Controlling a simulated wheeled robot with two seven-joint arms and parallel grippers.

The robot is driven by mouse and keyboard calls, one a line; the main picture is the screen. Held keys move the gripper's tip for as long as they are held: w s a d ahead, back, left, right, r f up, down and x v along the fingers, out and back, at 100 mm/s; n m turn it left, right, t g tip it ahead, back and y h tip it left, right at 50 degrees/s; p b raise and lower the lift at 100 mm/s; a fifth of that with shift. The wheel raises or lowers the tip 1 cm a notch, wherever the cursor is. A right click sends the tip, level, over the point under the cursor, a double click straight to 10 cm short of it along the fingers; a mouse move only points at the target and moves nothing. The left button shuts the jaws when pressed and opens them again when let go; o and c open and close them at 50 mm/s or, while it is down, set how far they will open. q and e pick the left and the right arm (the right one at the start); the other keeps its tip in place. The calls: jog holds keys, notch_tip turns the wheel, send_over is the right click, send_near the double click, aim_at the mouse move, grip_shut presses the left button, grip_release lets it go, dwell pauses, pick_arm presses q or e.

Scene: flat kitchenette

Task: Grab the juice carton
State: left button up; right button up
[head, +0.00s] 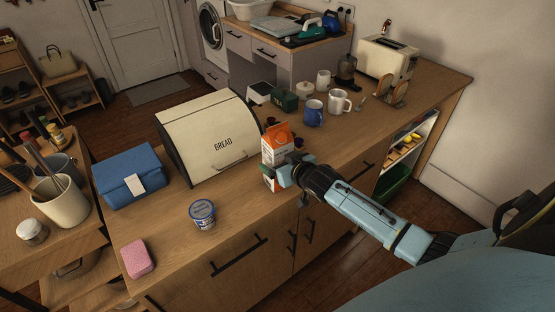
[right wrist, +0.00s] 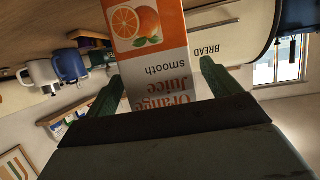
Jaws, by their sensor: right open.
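The orange and white juice carton (head: 276,143) stands upright on the wooden counter, just right of the bread box. My right gripper (head: 277,171) is at the carton's near side, low on it. In the right wrist view the carton (right wrist: 158,55) shows upside down, with an orange picture and "Orange Juice smooth" on it. It lies between the two green fingers of my right gripper (right wrist: 165,85). The fingers are apart, with a gap visible beside the carton. The carton's lower part is partly hidden by the gripper in the head view. My left gripper is not in view.
The cream bread box (head: 208,136) stands close left of the carton. A blue mug (head: 313,113) and a white mug (head: 338,101) stand behind it to the right. A small tub (head: 203,215) and a pink sponge (head: 138,259) are nearer left. The counter in front is mostly clear.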

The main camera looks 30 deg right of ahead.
jog(key=shift+x, duration=1.05)
jog(key=shift+c, duration=0.4)
jog(key=c, duration=1.7)
jog(key=shift+w+r, duration=0.1)
jog(key=shift+r, duration=0.1)
jog(key=shift+c, duration=0.7)
jog(key=shift+r, duration=0.1)
